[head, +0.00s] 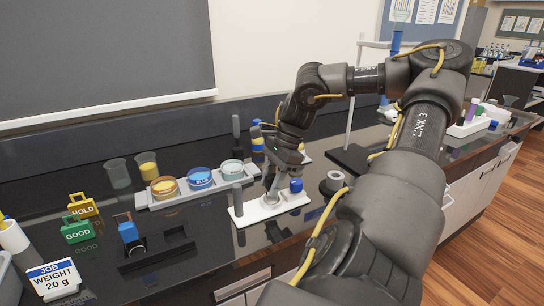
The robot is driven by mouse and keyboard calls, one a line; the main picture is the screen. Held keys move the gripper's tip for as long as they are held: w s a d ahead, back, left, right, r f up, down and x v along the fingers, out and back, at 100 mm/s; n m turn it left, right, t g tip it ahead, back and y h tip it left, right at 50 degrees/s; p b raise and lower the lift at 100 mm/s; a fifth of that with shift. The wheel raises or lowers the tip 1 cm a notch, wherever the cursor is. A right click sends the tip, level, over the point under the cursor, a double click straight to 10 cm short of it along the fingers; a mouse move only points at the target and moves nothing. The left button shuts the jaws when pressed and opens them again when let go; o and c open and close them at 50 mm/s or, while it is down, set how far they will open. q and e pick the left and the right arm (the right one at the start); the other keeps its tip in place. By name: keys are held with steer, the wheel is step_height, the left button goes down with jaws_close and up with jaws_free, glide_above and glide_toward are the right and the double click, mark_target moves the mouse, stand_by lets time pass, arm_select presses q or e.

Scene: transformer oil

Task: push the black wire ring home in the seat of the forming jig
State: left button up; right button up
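My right gripper (271,191) reaches down over a white tray (250,212) near the counter's front edge. Its fingertips are beside a small pale round piece on the tray; the view is too small to tell whether they are open, shut or holding anything. A dark curved, ring-like piece (138,246) shows in a black low stand (150,262) at the front left, under a blue tag; I cannot tell whether it is the wire ring. I cannot make out the forming jig's seat or a ring in it for certain. My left gripper is out of view.
A grey post (238,200) and a blue-capped piece (296,185) stand on the white tray. Behind it is a grey tray (150,202) with dishes of yellow, blue and pale contents. A dark roll-like piece (334,182) sits right. Green GOOD (77,232) and yellow HOLD (83,207) tags stand left.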

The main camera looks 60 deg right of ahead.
steer(key=shift+o, duration=0.8)
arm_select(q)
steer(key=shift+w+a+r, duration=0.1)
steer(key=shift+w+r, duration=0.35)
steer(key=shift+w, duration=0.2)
arm_select(e)
steer(key=v, duration=1.1)
